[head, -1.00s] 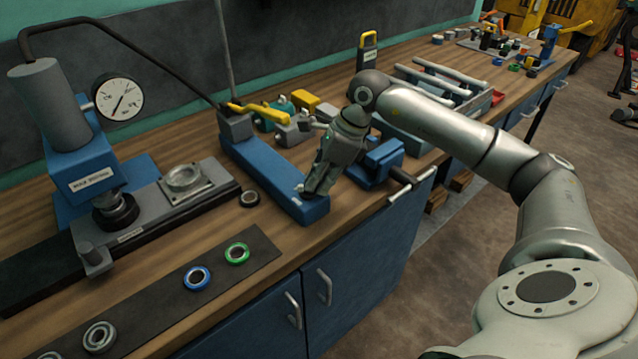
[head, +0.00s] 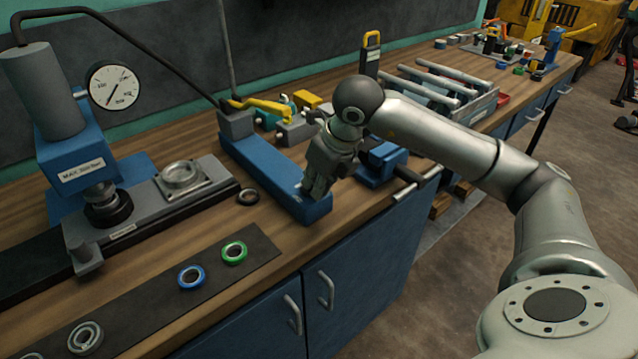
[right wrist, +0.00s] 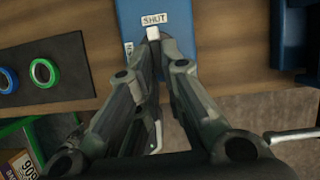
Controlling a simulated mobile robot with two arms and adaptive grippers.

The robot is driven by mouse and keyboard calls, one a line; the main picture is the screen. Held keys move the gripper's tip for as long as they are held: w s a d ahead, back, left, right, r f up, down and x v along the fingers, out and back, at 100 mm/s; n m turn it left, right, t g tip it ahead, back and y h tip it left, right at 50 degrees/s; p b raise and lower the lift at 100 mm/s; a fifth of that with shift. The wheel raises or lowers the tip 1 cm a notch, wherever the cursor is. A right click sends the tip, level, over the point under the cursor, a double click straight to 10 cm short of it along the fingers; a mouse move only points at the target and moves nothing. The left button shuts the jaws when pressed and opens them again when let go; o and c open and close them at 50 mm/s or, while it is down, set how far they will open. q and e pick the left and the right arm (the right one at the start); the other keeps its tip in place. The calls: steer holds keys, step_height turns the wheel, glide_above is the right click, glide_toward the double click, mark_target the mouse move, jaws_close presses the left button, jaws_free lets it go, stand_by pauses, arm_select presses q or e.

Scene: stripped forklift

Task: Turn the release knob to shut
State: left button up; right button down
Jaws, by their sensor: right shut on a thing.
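The release knob sits on the near end of the long blue pump body (head: 262,170). In the right wrist view only a pale piece of the knob (right wrist: 153,34) shows between my fingertips; the rest is hidden by them. A white label reading SHUT (right wrist: 154,19) lies just beyond that pale piece. A second label (right wrist: 129,48), partly hidden, is to its left. My right gripper (head: 314,190) points down onto the blue end and is shut on the knob. It also shows in the right wrist view (right wrist: 153,48). My left gripper is not in view.
A blue vise-like block (head: 380,163) stands close right of my gripper. The press with a gauge (head: 114,87) stands left. Blue and green rings (head: 234,252) lie on a dark mat. The bench's front edge is near.

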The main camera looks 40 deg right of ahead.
steer(key=shift+m, duration=0.5)
steer(key=c, duration=1.6)
jaws_free()
steer(key=shift+a, duration=0.1)
steer(key=shift+o, duration=0.2)
steer(key=v, duration=1.2)
steer(key=shift+a, duration=0.15)
